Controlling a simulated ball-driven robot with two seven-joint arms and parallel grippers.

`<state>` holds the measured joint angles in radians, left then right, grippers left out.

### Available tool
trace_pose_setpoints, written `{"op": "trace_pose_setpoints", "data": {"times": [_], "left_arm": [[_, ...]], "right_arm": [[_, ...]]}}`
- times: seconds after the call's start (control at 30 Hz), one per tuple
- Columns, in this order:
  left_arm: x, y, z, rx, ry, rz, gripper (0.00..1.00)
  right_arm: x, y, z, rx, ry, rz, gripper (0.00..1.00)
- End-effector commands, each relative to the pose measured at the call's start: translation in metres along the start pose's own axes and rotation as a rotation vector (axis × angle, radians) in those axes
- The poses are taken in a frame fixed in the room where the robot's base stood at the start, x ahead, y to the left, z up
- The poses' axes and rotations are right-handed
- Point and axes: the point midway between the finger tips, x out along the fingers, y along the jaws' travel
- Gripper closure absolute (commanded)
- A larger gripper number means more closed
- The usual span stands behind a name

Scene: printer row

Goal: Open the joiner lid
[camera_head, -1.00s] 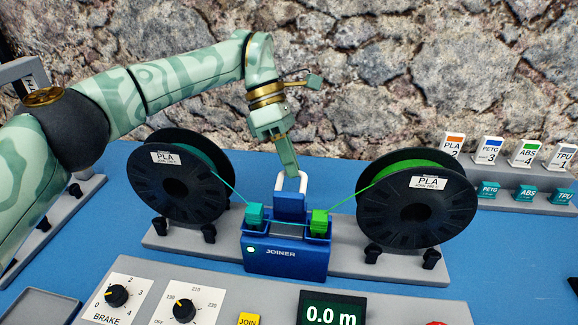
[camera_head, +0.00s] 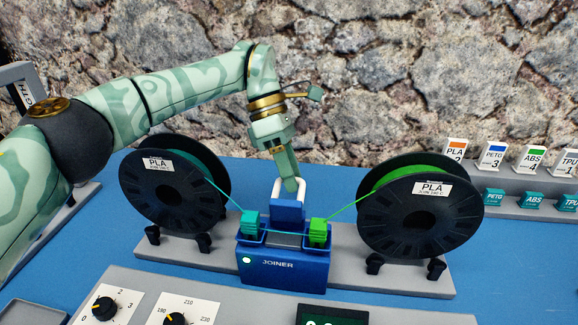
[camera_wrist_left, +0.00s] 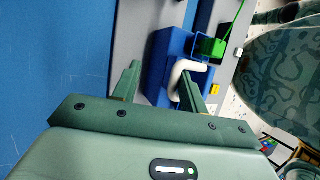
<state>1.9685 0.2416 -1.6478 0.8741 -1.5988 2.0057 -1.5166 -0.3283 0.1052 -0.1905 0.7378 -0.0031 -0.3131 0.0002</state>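The blue joiner (camera_head: 285,272) sits between two spools. Its blue lid (camera_head: 288,213) stands upright at the back, with a white loop handle (camera_head: 274,190) at the top. My left gripper (camera_head: 291,183) is at the handle in the head view. In the left wrist view my left gripper (camera_wrist_left: 160,70) has its two fingers apart. One finger is at the white handle (camera_wrist_left: 178,68), seemingly within its loop; contact cannot be told. The other finger is beside the blue lid (camera_wrist_left: 163,62). My right gripper is not in view.
A black spool with teal filament (camera_head: 170,195) stands left and one with green filament (camera_head: 415,225) right. Their strands run to a teal clip (camera_head: 250,222) and a green clip (camera_head: 318,231) on the joiner. A grey control panel (camera_head: 250,300) lies in front.

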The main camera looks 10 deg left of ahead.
Motion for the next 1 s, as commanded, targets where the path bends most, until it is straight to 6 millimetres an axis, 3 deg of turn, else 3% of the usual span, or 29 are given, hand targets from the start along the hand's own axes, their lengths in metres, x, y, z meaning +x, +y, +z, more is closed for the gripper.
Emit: {"op": "trace_pose_setpoints", "data": {"times": [0.77,1.0], "left_arm": [[-0.007,0.000,0.002,0.003,-0.006,0.013,0.67],[-0.041,0.000,0.002,-0.001,-0.005,0.018,0.67]], "right_arm": [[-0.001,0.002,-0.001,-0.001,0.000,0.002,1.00],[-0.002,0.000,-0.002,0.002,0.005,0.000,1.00]]}}
